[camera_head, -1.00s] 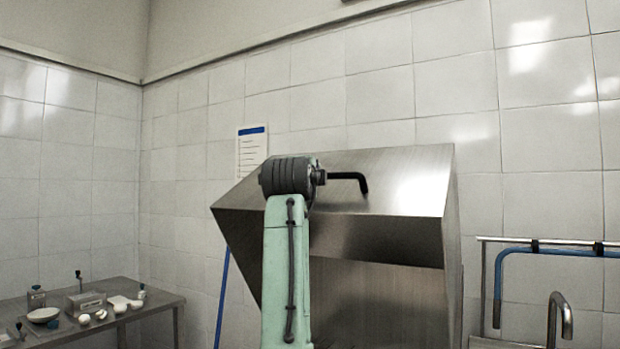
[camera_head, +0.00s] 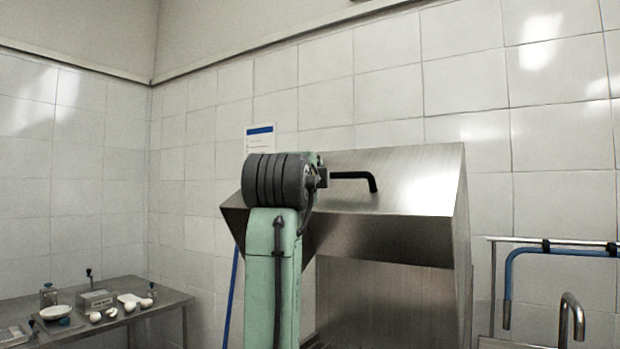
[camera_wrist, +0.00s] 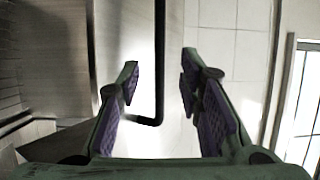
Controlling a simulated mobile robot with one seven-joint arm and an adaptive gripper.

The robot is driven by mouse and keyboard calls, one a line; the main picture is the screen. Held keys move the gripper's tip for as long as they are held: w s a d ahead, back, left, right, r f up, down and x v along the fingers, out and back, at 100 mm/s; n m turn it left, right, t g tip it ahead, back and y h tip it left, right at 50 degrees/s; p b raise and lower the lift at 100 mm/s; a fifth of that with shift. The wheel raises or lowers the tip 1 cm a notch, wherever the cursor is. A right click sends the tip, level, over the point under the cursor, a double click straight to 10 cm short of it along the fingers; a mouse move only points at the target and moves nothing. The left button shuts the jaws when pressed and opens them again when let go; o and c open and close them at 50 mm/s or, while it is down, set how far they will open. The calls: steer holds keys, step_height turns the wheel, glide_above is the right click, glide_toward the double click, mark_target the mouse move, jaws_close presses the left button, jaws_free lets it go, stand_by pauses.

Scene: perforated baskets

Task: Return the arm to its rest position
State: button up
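My arm (camera_head: 272,265), pale green with a dark ribbed joint (camera_head: 275,181), stands upright in front of a steel hood in the head view. My gripper (camera_wrist: 160,62) shows in the wrist view, its two fingers with purple pads spread apart and nothing held between them. A black bent bar (camera_wrist: 159,50) appears in the gap between the fingers, seemingly beyond them; I cannot tell how far. In the head view the gripper itself is hidden behind the arm.
The steel hood (camera_head: 400,240) fills the space behind my arm, with a black bent bar (camera_head: 352,176) before it. A steel table (camera_head: 160,309) with small lab items is at lower left. A blue-tubed rail (camera_head: 560,250) and a curved tap (camera_head: 572,310) are at right.

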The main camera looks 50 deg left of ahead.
steer(key=shift+s+d, duration=0.3)
steer(key=shift+s, duration=0.1)
steer(key=shift+f, duration=0.1)
